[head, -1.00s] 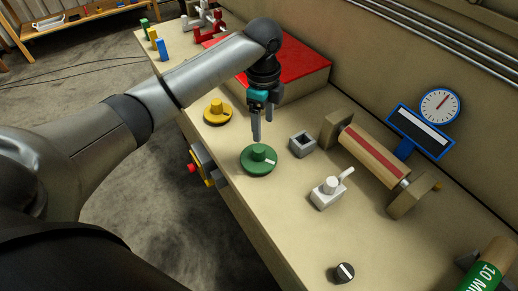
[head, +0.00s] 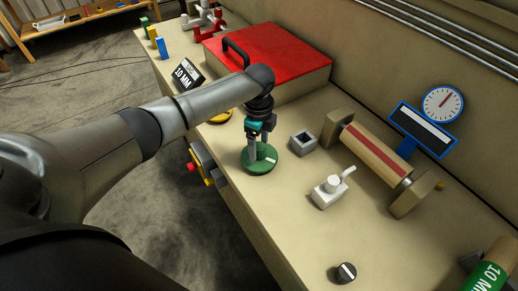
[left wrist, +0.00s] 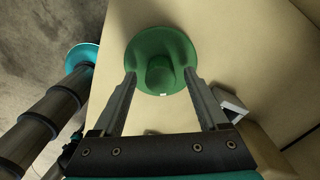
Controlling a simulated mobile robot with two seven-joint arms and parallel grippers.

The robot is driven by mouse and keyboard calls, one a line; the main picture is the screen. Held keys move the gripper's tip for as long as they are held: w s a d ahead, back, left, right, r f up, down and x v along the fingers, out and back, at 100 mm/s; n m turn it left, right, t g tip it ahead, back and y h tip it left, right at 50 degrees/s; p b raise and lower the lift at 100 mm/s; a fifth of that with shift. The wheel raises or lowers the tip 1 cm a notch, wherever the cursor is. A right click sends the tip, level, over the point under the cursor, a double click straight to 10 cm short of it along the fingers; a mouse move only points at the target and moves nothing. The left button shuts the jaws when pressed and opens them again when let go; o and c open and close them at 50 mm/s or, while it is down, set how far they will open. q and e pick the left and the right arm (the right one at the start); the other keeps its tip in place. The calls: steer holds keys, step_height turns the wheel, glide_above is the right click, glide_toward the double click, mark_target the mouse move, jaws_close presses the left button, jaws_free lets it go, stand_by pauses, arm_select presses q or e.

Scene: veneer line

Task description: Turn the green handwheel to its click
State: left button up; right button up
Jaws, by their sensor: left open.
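The green handwheel (head: 262,165) lies flat on the bench top, a round disc with a raised hub and a white mark on its right side in the head view. My left gripper (head: 259,158) is over it, pointing down. In the left wrist view the fingers (left wrist: 160,76) are open, one on each side of the handwheel's hub (left wrist: 160,72). They look apart from the hub. I cannot tell how far the tips are above the disc. My right gripper is not in view.
A grey square socket (head: 303,141) and a white lever switch (head: 328,192) stand right of the handwheel. A wooden roller (head: 375,152) and a blue-framed dial gauge (head: 443,104) are farther right. A red-topped box (head: 268,55) stands behind. A black knob (head: 345,272) is in front.

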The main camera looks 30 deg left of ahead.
arm_select(q)
steer(key=shift+f, duration=1.05)
jaws_close()
